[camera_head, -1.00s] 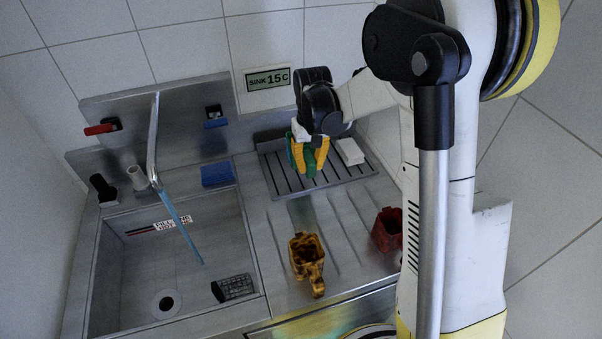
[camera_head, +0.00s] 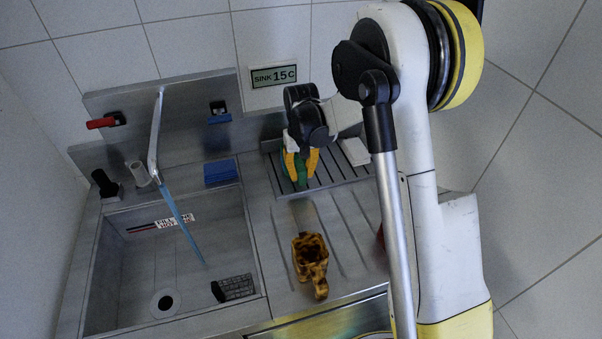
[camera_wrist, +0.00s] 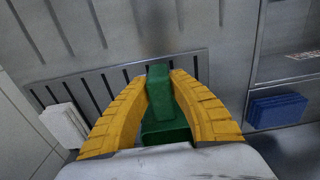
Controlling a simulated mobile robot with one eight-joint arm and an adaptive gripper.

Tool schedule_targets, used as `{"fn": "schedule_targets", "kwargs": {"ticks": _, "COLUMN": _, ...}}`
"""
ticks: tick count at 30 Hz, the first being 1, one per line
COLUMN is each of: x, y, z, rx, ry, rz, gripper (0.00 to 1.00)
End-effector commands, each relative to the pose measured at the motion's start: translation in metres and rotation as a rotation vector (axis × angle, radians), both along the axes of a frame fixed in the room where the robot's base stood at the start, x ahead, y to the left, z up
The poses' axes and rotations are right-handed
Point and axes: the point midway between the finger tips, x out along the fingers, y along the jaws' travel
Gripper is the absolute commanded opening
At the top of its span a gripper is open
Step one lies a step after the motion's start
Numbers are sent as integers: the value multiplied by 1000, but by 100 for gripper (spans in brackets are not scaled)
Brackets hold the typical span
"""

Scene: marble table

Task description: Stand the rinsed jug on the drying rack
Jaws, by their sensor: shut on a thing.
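A green jug (camera_head: 300,173) is held between the yellow fingers of my gripper (camera_head: 300,163), over the slotted drying rack (camera_head: 338,176) at the back of the counter. In the wrist view the green jug (camera_wrist: 160,108) sits between both fingers (camera_wrist: 163,78), with the slots of the rack (camera_wrist: 93,88) around it. My fingers hide part of the jug, and I cannot tell whether its base touches the rack.
A white block (camera_head: 355,151) lies at the rack's right. The sink (camera_head: 150,275), with a blue stream from the tap (camera_head: 155,140) and a blue sponge (camera_head: 220,172), is left.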

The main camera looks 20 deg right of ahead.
Motion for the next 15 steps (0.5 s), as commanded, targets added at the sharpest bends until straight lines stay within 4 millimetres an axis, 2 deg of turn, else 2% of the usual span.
{"fn": "schedule_targets", "kwargs": {"ticks": 1, "x": 0, "y": 0, "z": -2, "rx": 0, "ry": 0, "rz": 0, "gripper": 25}}
{"fn": "schedule_targets", "kwargs": {"ticks": 3, "x": 0, "y": 0, "z": -1, "rx": 0, "ry": 0, "rz": 0, "gripper": 40}}
{"fn": "schedule_targets", "kwargs": {"ticks": 11, "x": 0, "y": 0, "z": -1, "rx": 0, "ry": 0, "rz": 0, "gripper": 40}}
{"fn": "schedule_targets", "kwargs": {"ticks": 15, "x": 0, "y": 0, "z": 8, "rx": 0, "ry": 0, "rz": 0, "gripper": 40}}
